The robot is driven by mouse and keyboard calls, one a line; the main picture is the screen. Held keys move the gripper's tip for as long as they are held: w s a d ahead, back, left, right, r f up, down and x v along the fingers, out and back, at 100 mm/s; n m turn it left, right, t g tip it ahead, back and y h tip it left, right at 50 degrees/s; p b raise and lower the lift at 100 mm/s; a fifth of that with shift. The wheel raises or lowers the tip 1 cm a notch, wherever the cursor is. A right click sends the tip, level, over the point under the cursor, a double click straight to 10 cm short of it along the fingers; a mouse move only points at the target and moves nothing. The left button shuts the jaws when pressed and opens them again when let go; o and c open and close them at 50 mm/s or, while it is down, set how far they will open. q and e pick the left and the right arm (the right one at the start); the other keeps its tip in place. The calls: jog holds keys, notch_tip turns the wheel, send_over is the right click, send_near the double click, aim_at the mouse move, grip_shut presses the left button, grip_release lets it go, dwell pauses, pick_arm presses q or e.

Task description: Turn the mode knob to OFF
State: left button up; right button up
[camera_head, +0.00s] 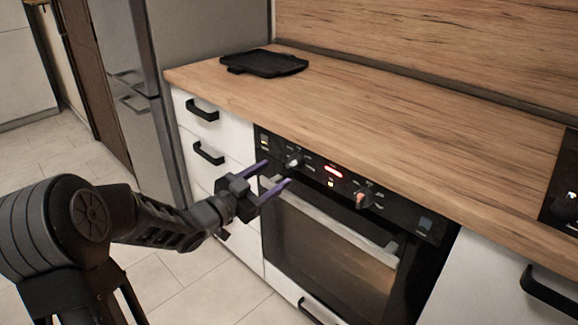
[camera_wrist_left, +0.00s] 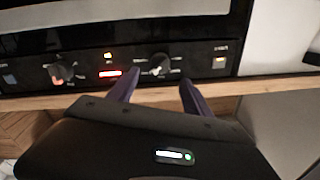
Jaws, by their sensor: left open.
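The oven's black control panel (camera_head: 330,177) carries two knobs. The left knob (camera_head: 294,160) is pale and sits among small printed labels; it also shows in the left wrist view (camera_wrist_left: 157,64), where the panel appears upside down. The right knob (camera_head: 362,199) has a reddish face and shows in the wrist view too (camera_wrist_left: 58,74). The labels are too small to tell which is the mode knob or where it points. My left gripper (camera_head: 276,173) is open and empty, its purple fingers aimed at the left knob. In the wrist view the fingertips (camera_wrist_left: 160,82) lie to either side below it, apparently apart from it.
A red lit display (camera_head: 333,171) sits between the knobs. The oven handle (camera_head: 330,220) runs below the panel. The wooden counter (camera_head: 400,125) overhangs above, with a black tray (camera_head: 265,64) at the back left. White drawers (camera_head: 215,130) stand left of the oven.

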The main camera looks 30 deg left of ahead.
aim_at(290, 165)
pick_arm(q)
jog(key=x, duration=0.7)
jog(key=shift+b, duration=0.3)
jog(key=shift+c, duration=0.2)
grip_shut()
